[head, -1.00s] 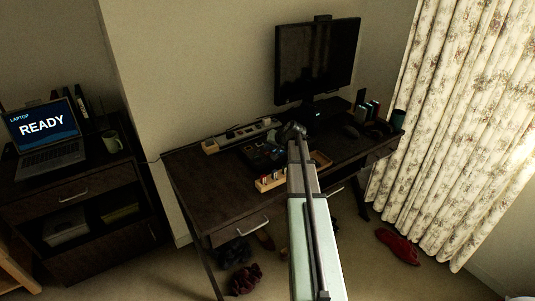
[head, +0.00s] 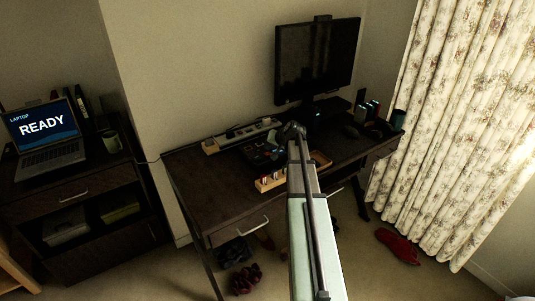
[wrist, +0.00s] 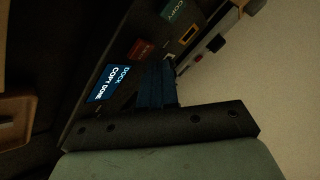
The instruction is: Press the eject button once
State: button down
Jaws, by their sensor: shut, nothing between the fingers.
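The dock (wrist: 118,62) is a dark box on the desk. Its small screen (wrist: 108,85) reads "DOCK COPY DONE" in the wrist view. A reddish labelled patch (wrist: 142,48), its lettering unreadable, lies beside the fingertips, and a green one marked "COPY" (wrist: 172,10) is farther along. I cannot tell which part is the eject button. My gripper (wrist: 158,68) is shut and empty, its fingertips close over the dock beside the reddish patch; contact cannot be told. In the head view my gripper (head: 293,131) is above the desk, at the right of the dock (head: 262,153).
The desk (head: 200,185) also bears a power strip (head: 240,136), a wooden holder with small sticks (head: 268,183) and a monitor (head: 317,60). A laptop (head: 42,125) reading "READY" stands on the left cabinet. The desk's front left is clear.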

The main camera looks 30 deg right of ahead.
aim_at(269, 153)
jog(key=shift+f, duration=0.2)
jog(key=shift+f, duration=0.2)
jog(key=shift+f, duration=0.4)
dwell(0.8)
dwell(0.3)
jog(key=shift+r, duration=0.85)
jog(key=shift+r, duration=0.15)
jog(key=shift+r, duration=2.35)
